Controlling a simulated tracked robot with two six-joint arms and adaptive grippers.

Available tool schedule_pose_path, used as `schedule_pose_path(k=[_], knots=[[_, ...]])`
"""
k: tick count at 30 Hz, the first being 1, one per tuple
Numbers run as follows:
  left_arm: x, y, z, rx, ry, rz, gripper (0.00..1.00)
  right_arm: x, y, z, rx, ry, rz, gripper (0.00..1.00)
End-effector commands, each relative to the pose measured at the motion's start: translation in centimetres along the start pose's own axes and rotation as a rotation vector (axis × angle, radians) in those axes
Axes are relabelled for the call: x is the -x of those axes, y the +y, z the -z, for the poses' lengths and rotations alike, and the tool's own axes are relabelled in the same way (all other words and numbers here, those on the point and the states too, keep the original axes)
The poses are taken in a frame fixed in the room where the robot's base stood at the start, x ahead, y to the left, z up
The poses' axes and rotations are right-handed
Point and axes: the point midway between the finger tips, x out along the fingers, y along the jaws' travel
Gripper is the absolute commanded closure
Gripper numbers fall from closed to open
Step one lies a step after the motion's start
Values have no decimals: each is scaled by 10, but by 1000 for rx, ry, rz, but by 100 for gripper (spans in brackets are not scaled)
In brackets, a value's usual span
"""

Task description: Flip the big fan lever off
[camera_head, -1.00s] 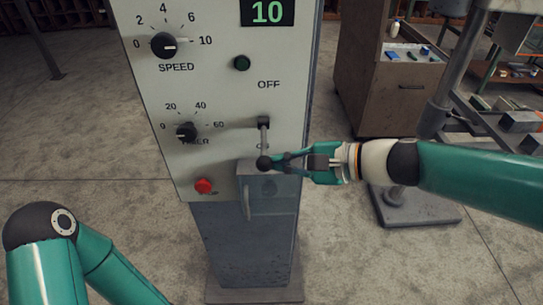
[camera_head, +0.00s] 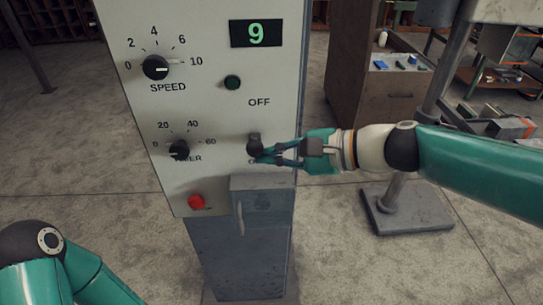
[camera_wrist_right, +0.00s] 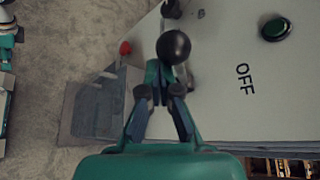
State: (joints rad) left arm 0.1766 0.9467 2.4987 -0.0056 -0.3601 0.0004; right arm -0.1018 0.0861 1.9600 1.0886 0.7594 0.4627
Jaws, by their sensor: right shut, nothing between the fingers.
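The big fan lever has a black ball knob (camera_head: 254,149) and is mounted on the light control panel (camera_head: 215,105). The OFF label is above it; the lower label is mostly hidden by the lever and my gripper. The lever points outward from the panel, roughly midway. My right gripper (camera_head: 274,154) is shut and empty, with its tips right under or against the knob. In the right wrist view the knob (camera_wrist_right: 173,47) sits just beyond the closed fingertips (camera_wrist_right: 158,72); whether they touch is unclear. My left gripper is out of view; only part of that arm shows.
The panel also carries a speed dial (camera_head: 156,67), a timer dial (camera_head: 179,150), a green button (camera_head: 232,82), a red button (camera_head: 196,202) and a display (camera_head: 257,33) reading 9. A grey box (camera_head: 264,201) juts out below the lever. A cabinet (camera_head: 385,90) stands behind at right.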

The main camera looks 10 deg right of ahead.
Motion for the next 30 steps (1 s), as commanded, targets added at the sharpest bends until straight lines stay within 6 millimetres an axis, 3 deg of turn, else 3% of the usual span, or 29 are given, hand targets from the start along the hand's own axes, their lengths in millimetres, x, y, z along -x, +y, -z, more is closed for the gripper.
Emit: schedule_pose_path(k=[17, 23, 29, 30], knots=[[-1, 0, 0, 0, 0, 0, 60, 2, -6, -3, 4, -6, 14, 100], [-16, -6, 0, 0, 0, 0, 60, -3, 7, 9, 3, -5, 10, 100], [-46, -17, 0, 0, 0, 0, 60, -12, 32, 35, -1, -3, 2, 100], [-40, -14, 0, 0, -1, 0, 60, 1, 22, 32, 2, -1, 9, 100]])
